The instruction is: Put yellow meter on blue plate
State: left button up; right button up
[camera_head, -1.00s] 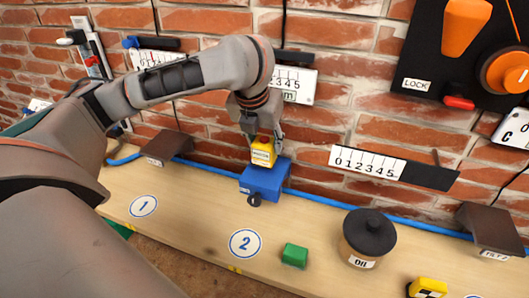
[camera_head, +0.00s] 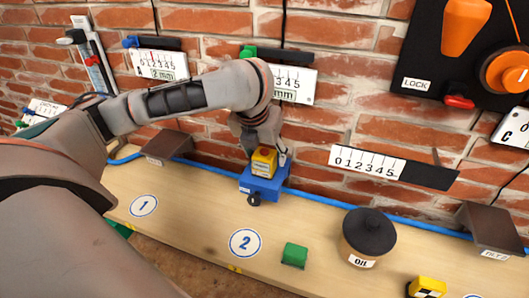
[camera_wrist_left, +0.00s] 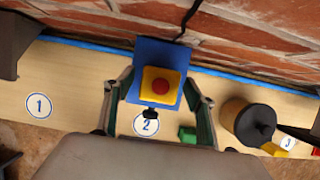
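The yellow meter (camera_head: 263,163), a small box with a red button on top, sits on the blue plate (camera_head: 262,186), a blue block against the brick wall at the back of the bench. In the left wrist view the meter (camera_wrist_left: 161,87) rests within the outline of the blue plate (camera_wrist_left: 150,50). My left gripper (camera_head: 267,155) is around the meter from above. In the left wrist view its fingers (camera_wrist_left: 160,105) stand wide apart, with gaps on both sides of the meter. My right gripper is in neither view.
A green block (camera_head: 294,255), a lidded oil pot (camera_head: 368,238) and a yellow-black block (camera_head: 428,287) stand on the bench to the right. Brown sloped blocks (camera_head: 167,146) and a blue cable lie along the wall.

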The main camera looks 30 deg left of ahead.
pick_arm(q)
jog(key=shift+r, duration=0.1)
jog(key=shift+s+r, duration=0.1)
jog(key=shift+r, duration=0.5)
jog(key=v, duration=1.1)
jog(key=shift+f, duration=0.1)
